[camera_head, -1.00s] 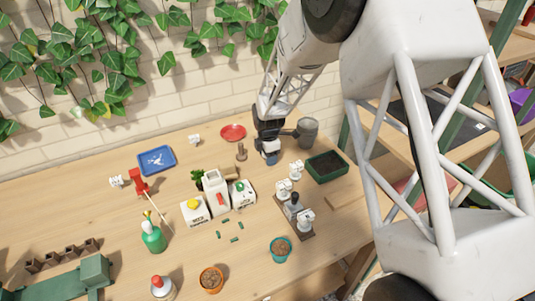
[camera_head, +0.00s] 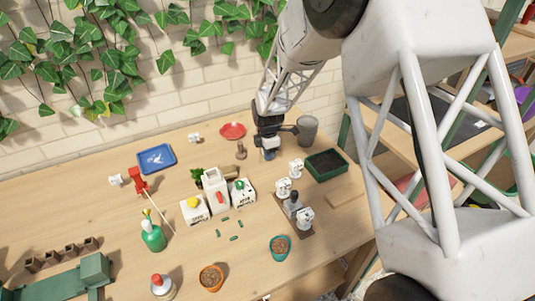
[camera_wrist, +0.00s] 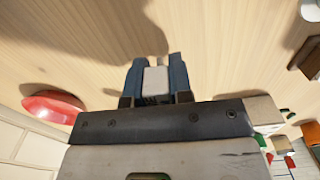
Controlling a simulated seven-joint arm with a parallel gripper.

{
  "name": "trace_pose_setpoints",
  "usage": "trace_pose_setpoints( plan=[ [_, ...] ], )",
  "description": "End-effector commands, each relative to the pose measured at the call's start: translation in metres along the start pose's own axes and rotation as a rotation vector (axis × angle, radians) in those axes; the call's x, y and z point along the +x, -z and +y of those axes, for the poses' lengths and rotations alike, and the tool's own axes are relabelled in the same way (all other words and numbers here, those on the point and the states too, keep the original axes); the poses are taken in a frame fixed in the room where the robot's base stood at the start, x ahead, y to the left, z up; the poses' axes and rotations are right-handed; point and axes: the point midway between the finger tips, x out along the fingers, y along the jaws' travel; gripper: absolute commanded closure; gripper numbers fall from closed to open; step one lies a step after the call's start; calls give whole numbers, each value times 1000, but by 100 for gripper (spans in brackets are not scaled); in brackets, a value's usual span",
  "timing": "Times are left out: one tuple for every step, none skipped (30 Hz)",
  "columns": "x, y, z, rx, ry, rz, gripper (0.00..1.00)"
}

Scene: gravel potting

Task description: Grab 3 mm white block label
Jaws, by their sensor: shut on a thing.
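My gripper (camera_head: 269,153) is at the back right of the table, between the red saucer and the grey can. In the wrist view its two blue fingers (camera_wrist: 156,80) are shut on a small white block (camera_wrist: 155,82). Any writing on that block is not readable here. Other small white blocks stand at the back (camera_head: 195,138), at the left by a red object (camera_head: 116,180), and on the right near a dark stand (camera_head: 296,166). Their markings are too small to read.
A red saucer (camera_head: 233,131) lies left of my gripper, with a small brown object (camera_head: 241,150) nearby. A grey can (camera_head: 307,131) and a dark green tray (camera_head: 326,163) are to the right. White boxes (camera_head: 215,190) fill the middle. Terracotta (camera_head: 211,278) and teal (camera_head: 280,249) pots stand in front.

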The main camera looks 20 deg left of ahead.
Motion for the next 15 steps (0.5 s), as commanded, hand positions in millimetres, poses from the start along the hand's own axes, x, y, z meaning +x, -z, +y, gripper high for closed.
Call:
trace_pose_setpoints(
  plan=[
    [-5,0,0,0,-1,0,100],
    [-8,0,0,0,-1,0,100],
    [-13,0,0,0,-1,0,100],
    [-17,0,0,0,-2,0,100],
    [-22,0,0,0,-3,0,100],
    [-28,0,1,0,-3,0,100],
    [-32,0,0,0,-3,0,100],
    [-36,0,0,0,-2,0,100],
    [-42,0,0,0,-2,0,100],
    [-47,0,0,0,-2,0,100],
    [-52,0,0,0,-2,0,100],
    [-58,0,0,0,-2,0,100],
    [-62,0,0,0,-2,0,100],
    [-66,0,0,0,-2,0,100],
    [-71,0,0,0,-2,0,100]
  ],
)
